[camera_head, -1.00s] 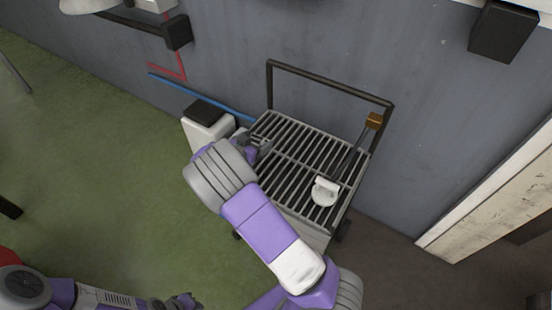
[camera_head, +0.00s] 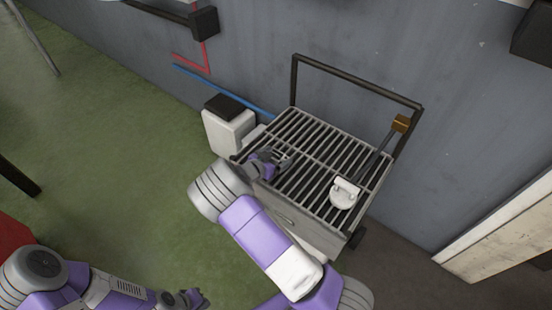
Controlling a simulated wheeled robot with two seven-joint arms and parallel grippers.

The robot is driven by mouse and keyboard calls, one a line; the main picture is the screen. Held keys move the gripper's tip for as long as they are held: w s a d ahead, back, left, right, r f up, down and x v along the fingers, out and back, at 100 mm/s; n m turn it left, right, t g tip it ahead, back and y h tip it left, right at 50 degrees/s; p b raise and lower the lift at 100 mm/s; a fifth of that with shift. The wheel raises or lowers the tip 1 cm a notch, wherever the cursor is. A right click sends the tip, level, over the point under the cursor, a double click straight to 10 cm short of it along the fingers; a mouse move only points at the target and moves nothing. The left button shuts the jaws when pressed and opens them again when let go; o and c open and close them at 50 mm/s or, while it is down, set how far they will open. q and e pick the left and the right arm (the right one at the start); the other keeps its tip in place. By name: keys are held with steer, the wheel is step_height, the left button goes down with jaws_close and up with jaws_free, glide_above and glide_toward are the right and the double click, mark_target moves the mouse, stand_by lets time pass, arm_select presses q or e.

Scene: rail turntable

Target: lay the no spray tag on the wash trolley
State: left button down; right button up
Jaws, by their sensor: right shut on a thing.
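The wash trolley (camera_head: 318,236) stands against the grey wall, with a slatted grate top and a dark push bar at the back. My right gripper (camera_head: 280,162) is over the left part of the grate, close to the slats. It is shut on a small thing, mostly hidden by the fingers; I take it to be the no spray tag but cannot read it. Whether it touches the slats I cannot tell. My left gripper (camera_head: 192,299) is low at the bottom edge, away from the trolley; its fingers are too small to read.
A white round-headed tool (camera_head: 345,192) lies at the grate's right side, beside a long dark handle with a brown block (camera_head: 402,124). A white bin with a black lid (camera_head: 228,127) stands left of the trolley. The left and middle of the grate are mostly clear.

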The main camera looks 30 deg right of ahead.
steer(key=o, duration=0.7)
steer(key=shift+f, duration=0.1)
steer(key=shift+o, duration=0.2)
steer(key=shift+s+a+r, duration=0.1)
steer(key=shift+a+r, duration=0.15)
steer(key=shift+r, duration=0.05)
steer(key=p+v, duration=0.3)
steer(key=v, duration=0.8)
steer(key=shift+s+a, duration=0.15)
steer(key=shift+a, duration=0.05)
